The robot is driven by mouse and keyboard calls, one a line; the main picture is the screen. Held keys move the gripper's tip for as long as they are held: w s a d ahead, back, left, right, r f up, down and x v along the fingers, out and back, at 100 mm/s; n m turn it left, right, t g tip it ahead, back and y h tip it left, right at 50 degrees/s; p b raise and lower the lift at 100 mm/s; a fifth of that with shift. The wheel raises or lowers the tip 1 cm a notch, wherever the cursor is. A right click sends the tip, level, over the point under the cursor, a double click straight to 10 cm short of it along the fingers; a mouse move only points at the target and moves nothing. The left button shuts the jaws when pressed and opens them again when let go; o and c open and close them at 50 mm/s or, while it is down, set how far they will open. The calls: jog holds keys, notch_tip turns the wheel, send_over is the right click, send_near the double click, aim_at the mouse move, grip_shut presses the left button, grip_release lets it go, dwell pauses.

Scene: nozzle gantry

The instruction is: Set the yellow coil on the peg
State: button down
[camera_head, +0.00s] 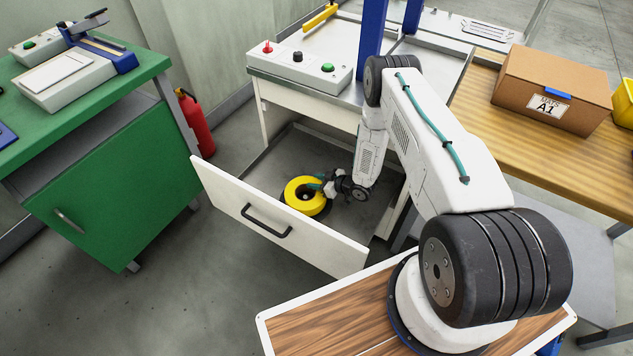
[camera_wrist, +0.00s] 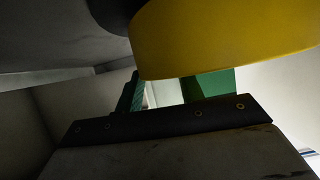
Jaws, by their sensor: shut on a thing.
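The yellow coil (camera_head: 295,187), a ring with a dark middle, is inside the open drawer (camera_head: 275,240), with a dark round edge showing under it. My gripper (camera_head: 319,183) reaches down into the drawer from the right, its teal fingers shut on the coil's right side. In the wrist view the coil (camera_wrist: 225,40) fills the upper right, above and across the fingers of my gripper (camera_wrist: 170,92). The exact contact is partly hidden there. I cannot make out a peg in either view.
The drawer front stands up before the coil. Above the drawer is a bench with a control box (camera_head: 300,68) and a blue post (camera_head: 371,40). A green cabinet (camera_head: 90,190) and red extinguisher (camera_head: 195,125) stand left. A cardboard box (camera_head: 550,88) sits on the wooden table at right.

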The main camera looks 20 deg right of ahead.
jog(key=shift+f, duration=0.4)
jog(key=c, duration=0.8)
grip_release()
jog(key=shift+v, duration=3.85)
